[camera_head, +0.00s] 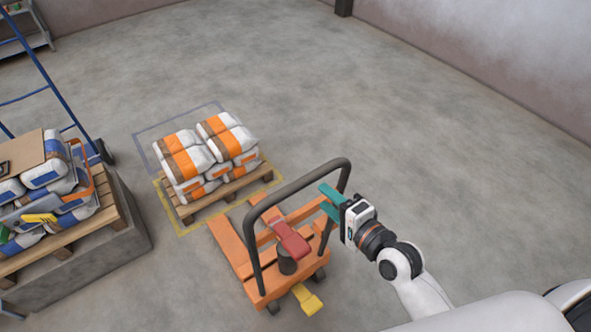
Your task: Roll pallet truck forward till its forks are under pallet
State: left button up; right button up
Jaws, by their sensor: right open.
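The orange pallet truck (231,247) stands in the middle foreground, its forks pointing up-left toward the pallet. Its black looped handle (297,180) rises at the near end. The wooden pallet (232,189) carries several white and orange sacks (187,157). The fork tips are close to the pallet's near side; I cannot tell whether they reach beneath it. My right gripper (326,198) is open, with its teal fingers at the handle's right upright; I cannot tell whether they touch it. My left gripper is out of view.
A loaded pallet on a grey block (122,228) stands at left, near a blue hand-truck frame (48,75). The floor behind and to the right is clear.

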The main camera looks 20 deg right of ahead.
jog(key=p+x, duration=0.1)
jog(key=x, duration=1)
jog(key=shift+s, duration=0.1)
jog(key=shift+c, duration=0.5)
grip_shut()
